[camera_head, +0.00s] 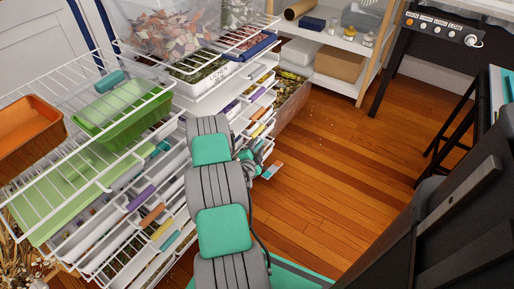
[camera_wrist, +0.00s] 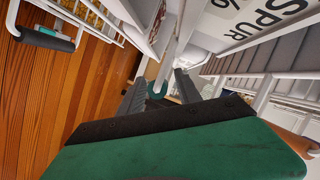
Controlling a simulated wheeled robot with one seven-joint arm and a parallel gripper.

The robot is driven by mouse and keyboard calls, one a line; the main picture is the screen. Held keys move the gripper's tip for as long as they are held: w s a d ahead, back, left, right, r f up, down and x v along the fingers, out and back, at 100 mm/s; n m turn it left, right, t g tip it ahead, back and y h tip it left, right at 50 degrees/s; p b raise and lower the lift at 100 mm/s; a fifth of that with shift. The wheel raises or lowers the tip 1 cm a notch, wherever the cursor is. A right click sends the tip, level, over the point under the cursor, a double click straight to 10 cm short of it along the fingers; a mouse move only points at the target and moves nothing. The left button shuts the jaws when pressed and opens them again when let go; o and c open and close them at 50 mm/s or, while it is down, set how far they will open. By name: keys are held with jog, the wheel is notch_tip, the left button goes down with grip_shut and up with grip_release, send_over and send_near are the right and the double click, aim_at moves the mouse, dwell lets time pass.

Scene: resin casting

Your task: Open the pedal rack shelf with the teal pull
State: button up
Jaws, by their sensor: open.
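A white wire rack (camera_head: 150,190) with several tiers of narrow shelves fills the left of the head view. Its shelves carry coloured pulls, including purple, orange, yellow and teal ones. Teal pulls show on the left column, one at mid height (camera_head: 162,147) and one lower (camera_head: 170,240). My gripper (camera_head: 262,160) is beside the rack's right column, mostly hidden behind my arm. In the wrist view my gripper (camera_wrist: 160,92) is open, with dark fingers apart. A curved teal piece (camera_wrist: 157,90) shows between the fingertips; I cannot tell whether either finger touches it.
A green bin (camera_head: 125,115) and an orange tray (camera_head: 28,125) sit on the rack's upper left. A clear tub of shards (camera_head: 165,28) stands at the back. A white shelf unit (camera_head: 335,42) holds boxes. The wooden floor (camera_head: 325,165) right of the rack is clear.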

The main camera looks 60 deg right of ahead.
jog(key=shift+c, duration=0.4)
grip_shut()
dwell(0.9)
